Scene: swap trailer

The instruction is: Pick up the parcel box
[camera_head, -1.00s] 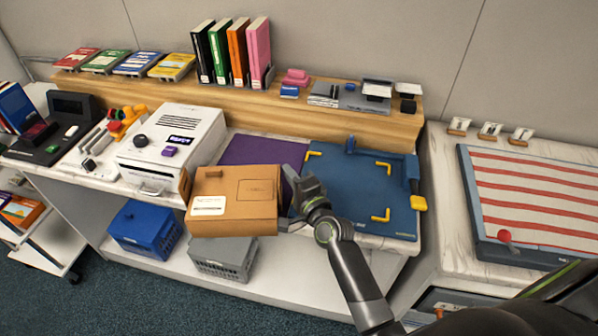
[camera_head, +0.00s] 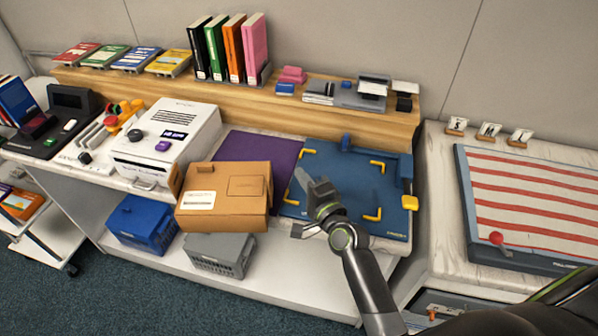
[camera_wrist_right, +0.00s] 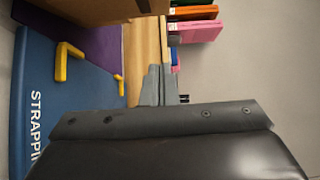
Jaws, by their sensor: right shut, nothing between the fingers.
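The parcel box (camera_head: 225,196) is a closed brown carton with a white label on its front. It sits at the front of the counter, partly over the purple mat (camera_head: 262,152), its front jutting past the counter edge. My right gripper (camera_head: 306,183) is to the right of the box, over the blue strapping mat (camera_head: 345,160), with a gap between them. A brown surface at the top left there may be the box. My left gripper is not in view.
A white printer-like machine (camera_head: 170,135) stands close to the left of the box. Yellow corner brackets (camera_head: 372,213) stand on the blue mat. A wooden shelf (camera_head: 300,112) with books runs behind. Blue (camera_head: 140,225) and grey (camera_head: 220,255) crates are below.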

